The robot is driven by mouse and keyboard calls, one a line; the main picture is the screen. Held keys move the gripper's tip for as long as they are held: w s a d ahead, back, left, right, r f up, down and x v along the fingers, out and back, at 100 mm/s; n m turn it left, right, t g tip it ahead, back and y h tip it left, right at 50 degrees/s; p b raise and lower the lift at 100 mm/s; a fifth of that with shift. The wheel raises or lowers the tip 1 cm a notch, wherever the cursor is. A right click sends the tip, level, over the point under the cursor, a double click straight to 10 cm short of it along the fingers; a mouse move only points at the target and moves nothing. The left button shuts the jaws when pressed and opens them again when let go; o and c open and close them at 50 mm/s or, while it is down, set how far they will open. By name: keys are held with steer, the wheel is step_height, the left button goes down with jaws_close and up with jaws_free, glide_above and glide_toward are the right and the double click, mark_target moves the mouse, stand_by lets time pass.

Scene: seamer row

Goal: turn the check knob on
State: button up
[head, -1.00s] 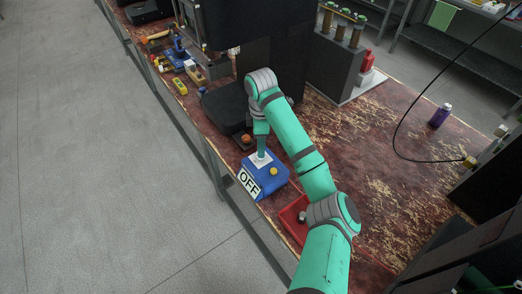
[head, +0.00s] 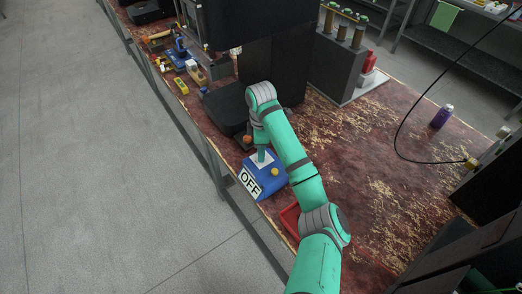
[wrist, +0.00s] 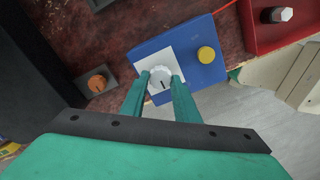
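The check knob (wrist: 160,79) is a round white knob with a dark pointer line, on a white plate on the blue box (wrist: 207,75). In the wrist view my gripper (wrist: 161,78) has one green finger on each side of the knob, against its edges, with the pointer line running towards me. In the head view the blue box (head: 262,187) sits at the table's front edge, and its tilted sign (head: 250,184) reads OFF. My gripper comes down on the box from above there, and the knob is hidden. A yellow button (wrist: 206,54) is beside the white plate.
An orange knob (wrist: 97,83) on a small dark base is left of the box. A red tray (wrist: 262,38) holding a grey hex-headed part (wrist: 282,14) is to its right. A black machine (head: 275,65) stands behind; the worn tabletop (head: 370,150) to the right is mostly clear.

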steer(key=shift+d+m, duration=0.3)
steer(key=shift+d, duration=0.05)
steer(key=m, duration=0.7)
steer(key=shift+m, duration=0.4)
steer(key=m, duration=0.4)
steer(key=shift+m, duration=0.3)
steer(key=m, duration=0.4)
steer(key=shift+m, duration=0.4)
steer(key=shift+a, duration=0.1)
steer(key=shift+r, duration=0.1)
steer(key=o, duration=1)
